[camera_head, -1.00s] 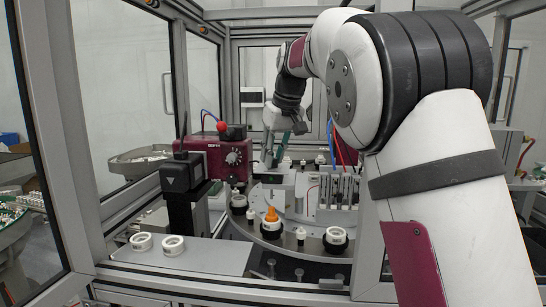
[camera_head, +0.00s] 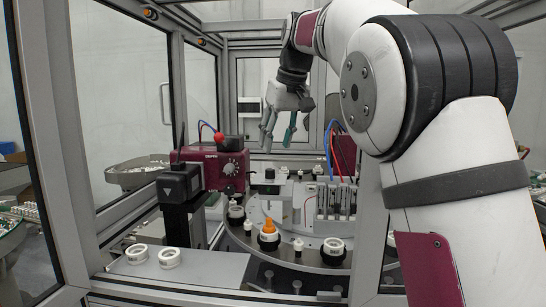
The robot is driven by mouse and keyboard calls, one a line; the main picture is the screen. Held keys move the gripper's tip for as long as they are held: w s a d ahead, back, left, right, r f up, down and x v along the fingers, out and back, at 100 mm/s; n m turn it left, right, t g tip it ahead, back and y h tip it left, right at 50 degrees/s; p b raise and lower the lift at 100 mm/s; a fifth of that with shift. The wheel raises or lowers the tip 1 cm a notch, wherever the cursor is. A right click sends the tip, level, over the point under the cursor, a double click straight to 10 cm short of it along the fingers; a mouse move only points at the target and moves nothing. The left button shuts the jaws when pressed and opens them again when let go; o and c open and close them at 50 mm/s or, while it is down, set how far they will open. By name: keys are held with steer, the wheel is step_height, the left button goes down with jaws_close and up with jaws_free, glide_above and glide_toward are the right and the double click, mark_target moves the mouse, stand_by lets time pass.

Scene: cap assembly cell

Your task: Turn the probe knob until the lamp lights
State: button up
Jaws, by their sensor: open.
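A maroon control box (camera_head: 205,160) stands left of centre. A round dial knob (camera_head: 229,169) is on its front face, and I take this to be the probe knob. A red ball (camera_head: 220,139) sits at the top of the box; I cannot tell whether it is a lamp. No lit lamp can be made out. My gripper (camera_head: 277,143) is open and empty, fingers pointing down. It is in the air to the right of the box and above the knob's height, apart from it.
A dark round table (camera_head: 286,258) carries several white fittings and an orange-topped part (camera_head: 268,227). Two white rings (camera_head: 169,257) lie on the grey plate at the front left. A black block (camera_head: 180,185) stands before the box. Blue and red tubes rise right of centre.

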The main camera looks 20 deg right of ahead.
steer(key=shift+v, duration=2.1)
steer(key=m+h+b, duration=0.1)
steer(key=m+h, duration=0.2)
steer(key=m, duration=0.6)
glide_toward(270, 169)
steer(key=x, duration=0.8)
steer(key=shift+f, duration=0.3)
jaws_close()
